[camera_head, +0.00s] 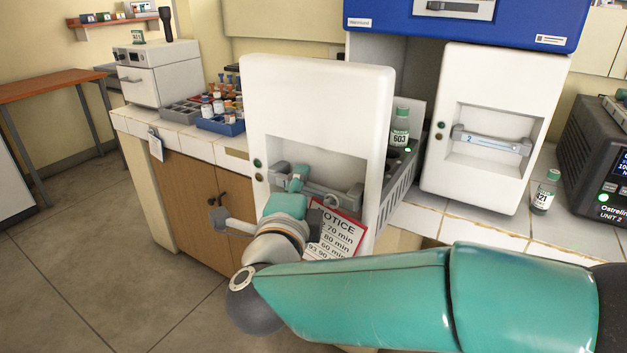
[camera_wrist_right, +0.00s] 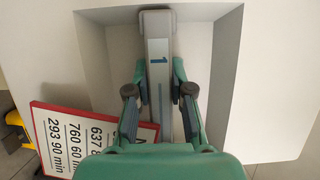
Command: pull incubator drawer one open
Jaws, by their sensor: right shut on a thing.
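Incubator drawer one, with a white front (camera_head: 318,105), stands pulled out from the blue-topped incubator (camera_head: 460,28). Its grey perforated side (camera_head: 398,195) shows behind the front. A green-capped bottle marked 603 (camera_head: 400,128) stands inside it. My right gripper (camera_head: 298,180) is at the recess of this front. In the right wrist view, its fingers (camera_wrist_right: 160,105) are shut on the grey handle marked 1 (camera_wrist_right: 158,60), one finger on each side. The handle also shows in the head view (camera_head: 335,194), partly hidden by the gripper. My left gripper is not in view.
A red-framed notice (camera_head: 336,233) is beside my right wrist, below the handle. Drawer two (camera_head: 490,120) is to the right, with a bottle marked 121 (camera_head: 545,192) and a dark unit (camera_head: 598,150) beyond it. Tube racks (camera_head: 218,124) are on the left counter. Open floor is at front left.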

